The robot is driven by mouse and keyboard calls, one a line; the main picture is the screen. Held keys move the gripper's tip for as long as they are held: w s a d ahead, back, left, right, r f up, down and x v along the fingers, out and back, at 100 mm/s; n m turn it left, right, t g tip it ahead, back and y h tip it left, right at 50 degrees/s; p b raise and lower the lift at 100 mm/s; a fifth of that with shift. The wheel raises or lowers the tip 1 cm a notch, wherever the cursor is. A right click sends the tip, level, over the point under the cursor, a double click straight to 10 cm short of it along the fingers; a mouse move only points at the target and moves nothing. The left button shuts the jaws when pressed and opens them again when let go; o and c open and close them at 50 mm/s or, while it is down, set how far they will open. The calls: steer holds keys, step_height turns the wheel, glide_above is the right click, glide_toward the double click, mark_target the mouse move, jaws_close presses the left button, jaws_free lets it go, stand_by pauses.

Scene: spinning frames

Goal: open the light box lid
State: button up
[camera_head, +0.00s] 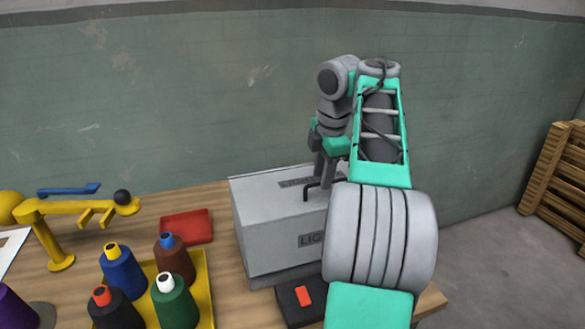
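The light box (270,235) is a grey box with dark lettering on its lid and front. It stands on the wooden table, right of centre. Its lid (262,189) lies flat and looks closed. A dark bent handle (309,191) stands on the lid. My gripper (322,181) points down over the lid, close beside the handle. I cannot tell whether its fingers touch the handle or how far apart they are. My arm hides the right part of the box.
A dark block with a red switch (304,295) sits before the box. A red tray (186,226), a yellow tray (203,308) with several thread cones and a yellow stand (58,262) fill the left. A wooden pallet (560,180) leans at the right. A green wall closes the back.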

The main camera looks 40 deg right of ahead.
step_height(320, 180, up, 5)
steer(key=s+p, duration=0.1)
steer(key=p, duration=0.2)
steer(key=w+a+f+m, duration=0.2)
steer(key=a, duration=0.6)
steer(key=shift+w+a+m+y, duration=0.15)
steer(key=shift+a+m+y, duration=0.15)
steer(key=shift+m+y, duration=0.1)
